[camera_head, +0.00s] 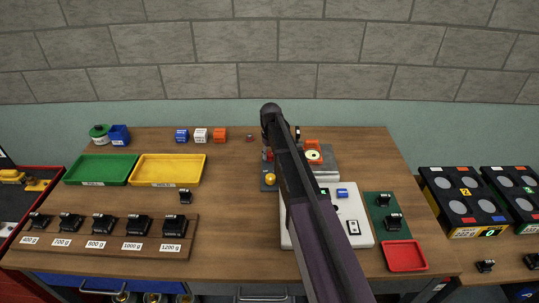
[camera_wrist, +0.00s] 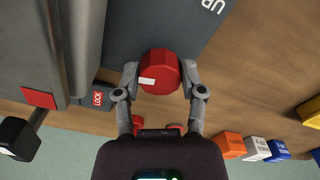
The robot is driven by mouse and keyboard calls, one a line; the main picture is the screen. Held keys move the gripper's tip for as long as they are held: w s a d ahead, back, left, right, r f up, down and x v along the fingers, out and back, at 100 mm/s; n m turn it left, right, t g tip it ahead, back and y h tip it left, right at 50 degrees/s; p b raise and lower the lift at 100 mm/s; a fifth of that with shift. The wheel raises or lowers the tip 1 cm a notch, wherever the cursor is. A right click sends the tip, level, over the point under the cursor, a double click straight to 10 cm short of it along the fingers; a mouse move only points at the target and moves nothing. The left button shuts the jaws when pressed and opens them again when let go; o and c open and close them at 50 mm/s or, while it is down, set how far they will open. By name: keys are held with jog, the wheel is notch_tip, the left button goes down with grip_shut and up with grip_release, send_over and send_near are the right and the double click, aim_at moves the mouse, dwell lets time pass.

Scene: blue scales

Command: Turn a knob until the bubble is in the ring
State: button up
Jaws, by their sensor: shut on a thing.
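In the wrist view a red knob (camera_wrist: 158,72) with a white mark sits between the two fingers of my gripper (camera_wrist: 160,80), which is shut on its sides. A dark plate (camera_wrist: 160,25) marked "UP" lies beside the knob. In the head view my arm hides most of the gripper and the knob. A round pale bubble vial (camera_head: 313,155) sits on a grey device (camera_head: 328,172) right of my arm. Its bubble and ring are too small to tell apart. A yellow knob (camera_head: 270,179) stands just left of my arm.
Blue (camera_head: 181,136), white (camera_head: 200,135) and orange (camera_head: 219,135) blocks stand at the back. Green (camera_head: 100,169) and yellow (camera_head: 168,169) trays lie left. A white panel (camera_head: 290,226) lies under my arm.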

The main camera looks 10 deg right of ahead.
jog(key=o, duration=1.1)
jog(key=shift+o, duration=0.2)
jog(key=shift+r, duration=0.1)
